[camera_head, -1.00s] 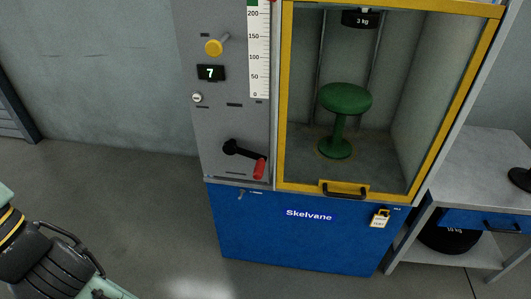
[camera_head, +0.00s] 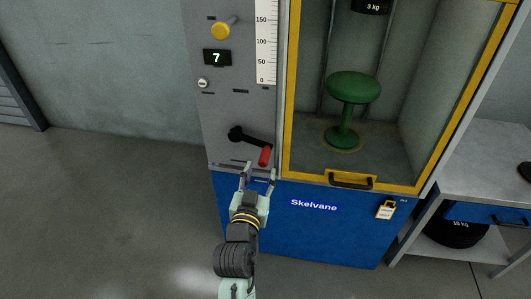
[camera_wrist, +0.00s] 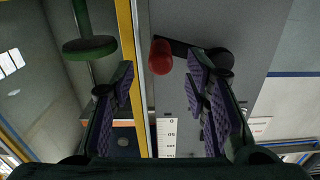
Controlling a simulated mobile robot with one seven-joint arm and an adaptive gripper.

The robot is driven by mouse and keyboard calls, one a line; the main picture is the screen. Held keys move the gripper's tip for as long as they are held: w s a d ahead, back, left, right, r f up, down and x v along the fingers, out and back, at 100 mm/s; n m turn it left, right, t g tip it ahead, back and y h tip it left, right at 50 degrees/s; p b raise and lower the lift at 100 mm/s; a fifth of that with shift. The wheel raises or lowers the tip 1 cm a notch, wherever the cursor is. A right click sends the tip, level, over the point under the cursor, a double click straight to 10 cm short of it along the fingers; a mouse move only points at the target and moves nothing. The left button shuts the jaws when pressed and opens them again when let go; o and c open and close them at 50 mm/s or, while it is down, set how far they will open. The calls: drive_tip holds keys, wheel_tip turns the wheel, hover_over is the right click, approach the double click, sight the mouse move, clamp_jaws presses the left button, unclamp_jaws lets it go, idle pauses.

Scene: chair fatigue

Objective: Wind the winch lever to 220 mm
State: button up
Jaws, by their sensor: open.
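The winch lever (camera_head: 249,142) is a black crank arm with a red grip (camera_head: 265,156) on the grey panel. It points right and slightly down from its hub. My gripper (camera_head: 259,174) is open and empty just below the red grip, apart from it in the head view. In the wrist view the red grip (camera_wrist: 160,57) shows ahead, beyond the gap between my open fingers (camera_wrist: 162,88). The white height scale (camera_head: 266,45) is marked in steps of 50; its upper part is cut off in the head view. The small display (camera_head: 217,57) reads 7.
A yellow-framed cabinet (camera_head: 287,95) with a black handle (camera_head: 351,180) stands right of the panel. It holds a green stool (camera_head: 354,88) under a 3 kg weight (camera_head: 371,6). A yellow knob (camera_head: 221,30) is above the display. A grey table (camera_head: 480,165) stands at right.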

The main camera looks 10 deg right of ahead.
sight(265, 154)
drive_tip(key=p+x, duration=0.1)
drive_tip(key=x, duration=0.7)
drive_tip(key=shift+w+p, duration=0.2)
drive_tip(key=shift+p, duration=0.2)
drive_tip(key=shift+c, duration=0.4)
clamp_jaws()
